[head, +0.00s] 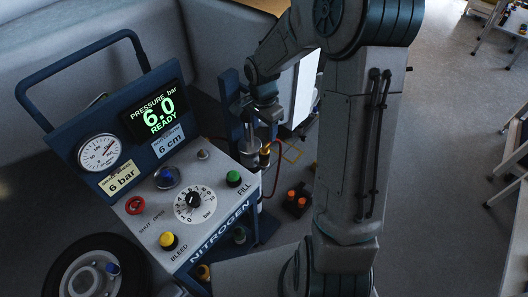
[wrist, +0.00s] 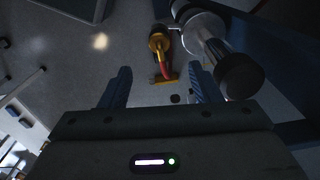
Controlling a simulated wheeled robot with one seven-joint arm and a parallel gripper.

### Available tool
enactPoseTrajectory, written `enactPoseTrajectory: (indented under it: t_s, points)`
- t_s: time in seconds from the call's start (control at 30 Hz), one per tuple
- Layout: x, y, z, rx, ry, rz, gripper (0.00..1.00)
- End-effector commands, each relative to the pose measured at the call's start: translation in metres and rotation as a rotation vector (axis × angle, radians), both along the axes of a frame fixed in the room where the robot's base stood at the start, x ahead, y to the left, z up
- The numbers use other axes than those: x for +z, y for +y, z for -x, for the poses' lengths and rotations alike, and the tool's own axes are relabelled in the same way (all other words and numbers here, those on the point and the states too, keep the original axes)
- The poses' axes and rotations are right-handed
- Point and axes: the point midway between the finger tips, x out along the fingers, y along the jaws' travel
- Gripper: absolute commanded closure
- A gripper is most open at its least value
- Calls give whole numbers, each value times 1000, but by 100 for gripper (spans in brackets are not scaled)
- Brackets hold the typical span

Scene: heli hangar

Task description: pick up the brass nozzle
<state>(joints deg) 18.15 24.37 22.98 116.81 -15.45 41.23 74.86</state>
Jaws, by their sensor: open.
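The brass nozzle (wrist: 157,40) shows in the wrist view beyond my fingers, with a dark opening at its top and a red part below it. In the head view a small brass-coloured fitting (head: 265,157), which looks like the same nozzle, sits beside a silver cylinder at the right side of the nitrogen cart. My gripper (wrist: 162,82) is open, and the nozzle lies ahead of the gap between its two blue fingers. Nothing is between the fingertips that I can make out. In the head view my gripper (head: 252,108) is partly hidden by my arm, above the fitting.
A silver cylinder with a black end (wrist: 215,50) stands close right of the nozzle in the wrist view. The cart's control panel (head: 185,205) and pressure display (head: 153,107) are left of my arm. A dark block with orange tops (head: 297,199) stands on the floor.

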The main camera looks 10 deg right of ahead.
Motion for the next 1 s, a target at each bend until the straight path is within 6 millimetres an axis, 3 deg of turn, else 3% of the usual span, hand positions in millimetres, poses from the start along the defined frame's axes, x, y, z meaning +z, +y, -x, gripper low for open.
enactPoseTrajectory:
  t_s: [0.17, 0.5, 0.83, 1.0]
  points:
    - [-17, 1, -6, -49, 10, -15, 43]
    - [-79, 1, -5, -50, 10, -16, 43]
    - [-105, 0, -4, -49, 10, -15, 43]
    - [-128, -2, 1, -49, 11, -17, 43]
